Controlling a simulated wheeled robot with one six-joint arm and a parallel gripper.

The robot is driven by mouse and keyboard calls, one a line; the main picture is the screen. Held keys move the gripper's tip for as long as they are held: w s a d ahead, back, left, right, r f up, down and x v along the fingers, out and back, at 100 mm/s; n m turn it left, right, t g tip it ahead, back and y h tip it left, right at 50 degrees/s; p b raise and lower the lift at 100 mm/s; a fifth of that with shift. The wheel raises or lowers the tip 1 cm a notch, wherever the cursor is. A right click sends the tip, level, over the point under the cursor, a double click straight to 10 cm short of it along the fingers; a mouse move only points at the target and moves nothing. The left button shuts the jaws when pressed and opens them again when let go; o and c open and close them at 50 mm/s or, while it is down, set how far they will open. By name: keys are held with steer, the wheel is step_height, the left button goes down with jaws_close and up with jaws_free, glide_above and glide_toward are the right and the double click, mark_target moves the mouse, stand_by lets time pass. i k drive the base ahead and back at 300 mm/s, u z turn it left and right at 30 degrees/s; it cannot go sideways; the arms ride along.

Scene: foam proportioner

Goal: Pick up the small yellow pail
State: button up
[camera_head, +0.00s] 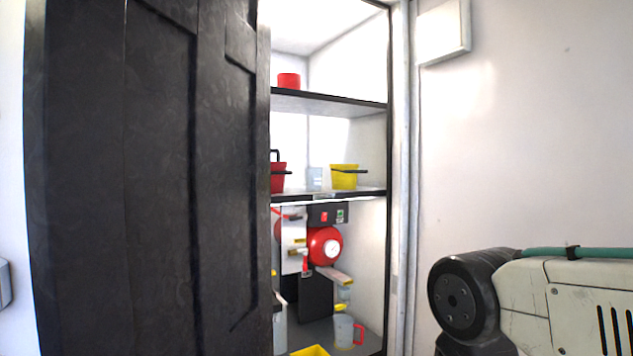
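The small yellow pail (343,179) stands upright on the middle shelf of the cupboard, near the shelf's right end. A dark handle lies across its upper front and sticks out to the right. Part of my arm (540,305) shows at the lower right, well apart from the pail. My gripper is out of the picture, so its state is hidden.
A dark panelled door (150,180) covers the cupboard's left part. A red pail (278,178) and a clear container (314,179) stand left of the yellow pail. A red can (289,81) is on the upper shelf. Red equipment (322,245) and a jug (344,331) are below.

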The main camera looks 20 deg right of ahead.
mark_target(344, 177)
steer(key=z, duration=0.5)
steer(key=i, duration=1)
steer(key=u, duration=0.35)
steer(key=k, duration=0.5)
steer(key=z, duration=0.6)
steer(key=i, duration=0.8)
steer(key=u, duration=0.05)
